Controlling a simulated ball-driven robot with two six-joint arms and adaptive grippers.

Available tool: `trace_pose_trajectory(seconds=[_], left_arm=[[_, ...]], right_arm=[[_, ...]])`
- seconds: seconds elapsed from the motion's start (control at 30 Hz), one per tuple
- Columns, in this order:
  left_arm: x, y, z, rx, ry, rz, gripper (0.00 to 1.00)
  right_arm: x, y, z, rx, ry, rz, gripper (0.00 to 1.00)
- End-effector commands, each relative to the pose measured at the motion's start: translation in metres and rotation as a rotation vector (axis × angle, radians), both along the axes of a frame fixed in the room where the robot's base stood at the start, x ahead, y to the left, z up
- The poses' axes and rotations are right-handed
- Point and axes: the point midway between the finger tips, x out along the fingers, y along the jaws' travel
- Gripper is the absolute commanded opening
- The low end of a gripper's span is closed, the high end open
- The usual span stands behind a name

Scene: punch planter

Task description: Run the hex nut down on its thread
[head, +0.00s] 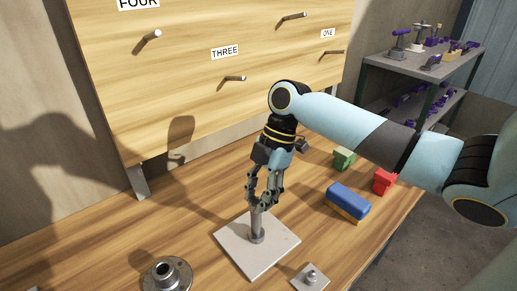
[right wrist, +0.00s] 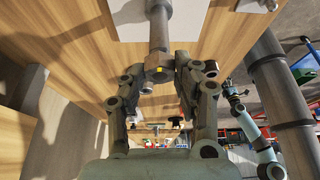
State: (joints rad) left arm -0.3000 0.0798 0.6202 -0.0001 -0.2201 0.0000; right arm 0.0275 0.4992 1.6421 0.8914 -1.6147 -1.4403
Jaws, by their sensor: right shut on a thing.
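A grey upright threaded post (head: 257,222) stands on a square pale plate (head: 232,245) on the wooden bench. My right gripper (head: 258,203) comes down over the top of the post from above. In the right wrist view, the brownish hex nut (right wrist: 158,68) sits at the end of the post (right wrist: 159,28), between the fingertips of the right gripper (right wrist: 160,72), which is shut on it. The fingers hide most of the nut in the head view. How far the nut sits on the thread cannot be told. My left gripper does not show in the head view.
A round flanged part (head: 168,277) stands front left, and a small plate with a stud (head: 311,277) front right. A blue block (head: 348,202), a green block (head: 344,159) and a red block (head: 383,181) lie to the right. A pegboard (head: 215,105) stands behind.

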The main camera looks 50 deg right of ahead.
Motion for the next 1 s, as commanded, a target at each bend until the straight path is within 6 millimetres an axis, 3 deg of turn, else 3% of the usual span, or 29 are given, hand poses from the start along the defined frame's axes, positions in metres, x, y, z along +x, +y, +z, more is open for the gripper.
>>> trace_pose_trajectory(seconds=[0.13,0.17,0.37,0.73,1.0], left_arm=[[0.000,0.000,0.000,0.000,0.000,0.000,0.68],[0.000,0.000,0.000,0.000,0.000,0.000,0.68],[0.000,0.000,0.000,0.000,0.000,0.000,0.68],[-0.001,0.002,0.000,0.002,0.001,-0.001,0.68],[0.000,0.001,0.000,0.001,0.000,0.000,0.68]], right_arm=[[0.000,0.000,-0.001,0.001,0.001,0.000,0.00],[0.000,0.000,-0.001,0.001,0.001,0.000,0.33],[0.000,0.000,0.000,0.001,0.000,0.001,0.58],[0.000,-0.004,0.008,-0.002,-0.003,0.002,0.58],[-0.001,-0.026,0.060,-0.006,-0.002,0.004,0.58]])
